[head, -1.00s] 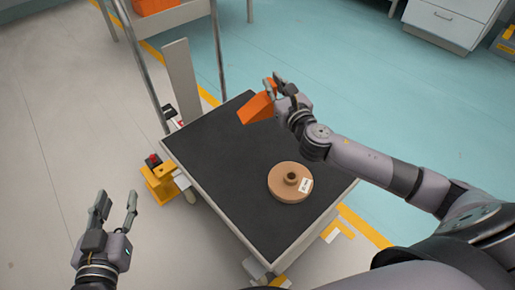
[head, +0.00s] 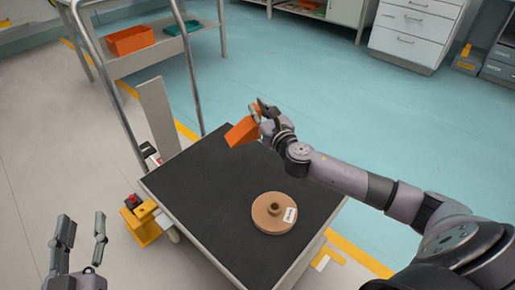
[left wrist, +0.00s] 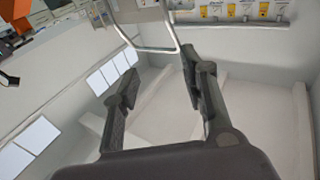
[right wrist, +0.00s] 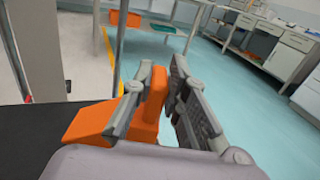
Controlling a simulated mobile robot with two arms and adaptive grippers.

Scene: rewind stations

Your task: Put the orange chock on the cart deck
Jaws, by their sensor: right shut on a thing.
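The orange chock (head: 243,131) is a wedge at the far right corner of the cart's black deck (head: 205,190). My right gripper (head: 262,112) is shut on it. In the right wrist view the chock (right wrist: 88,124) shows its upright part between the fingers (right wrist: 158,100), with its sloped body to the left over or on the deck edge. I cannot tell whether it touches the deck. My left gripper (head: 80,240) is open and empty, left of the cart; its spread fingers also show in the left wrist view (left wrist: 160,95).
A tan spool (head: 273,222) with a white label lies on the deck's near right part. The cart has a metal handle and a grey upright panel (head: 158,117). A yellow block with a red knob (head: 140,222) stands at its left. A shelf with an orange bin (head: 130,40) is behind.

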